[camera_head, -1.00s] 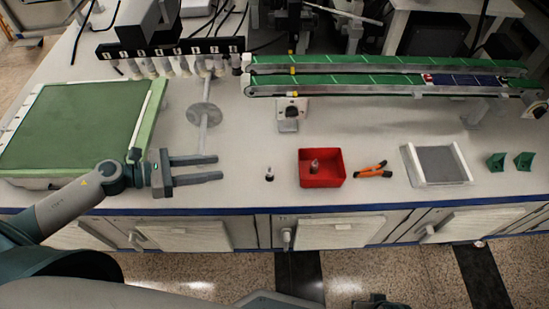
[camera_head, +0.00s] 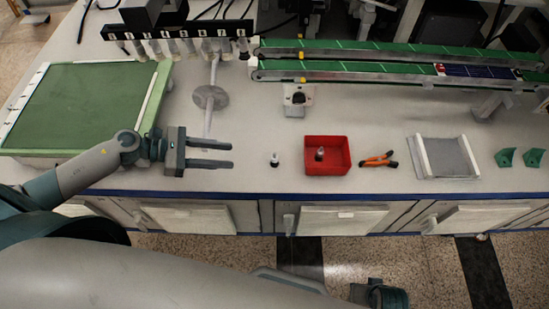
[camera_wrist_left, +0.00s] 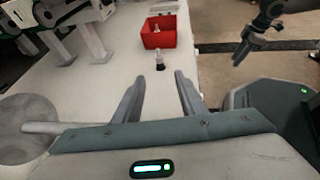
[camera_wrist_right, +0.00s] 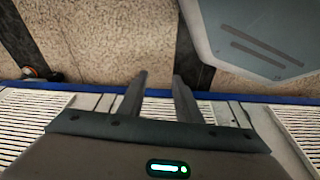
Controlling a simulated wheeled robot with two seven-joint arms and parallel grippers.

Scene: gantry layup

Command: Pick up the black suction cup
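A small black suction cup with a pale top (camera_head: 274,160) stands on the white bench left of the red box. It also shows in the left wrist view (camera_wrist_left: 160,62), just beyond the fingertips. My left gripper (camera_head: 231,154) is open and empty, its fingers pointing right at the cup with a gap between. In the left wrist view the cup lies between the lines of the fingers (camera_wrist_left: 160,77). My right gripper (camera_wrist_right: 160,76) is open and empty, over the cabinet fronts and floor by the bench's front edge.
The red box (camera_head: 327,170) holds a small grey piece. Orange-and-black pliers (camera_head: 378,160), a grey tray (camera_head: 446,158) and green brackets (camera_head: 506,158) lie further right. A stand with a round base (camera_head: 210,97) is behind my left gripper. A green conveyor (camera_head: 370,68) runs along the back.

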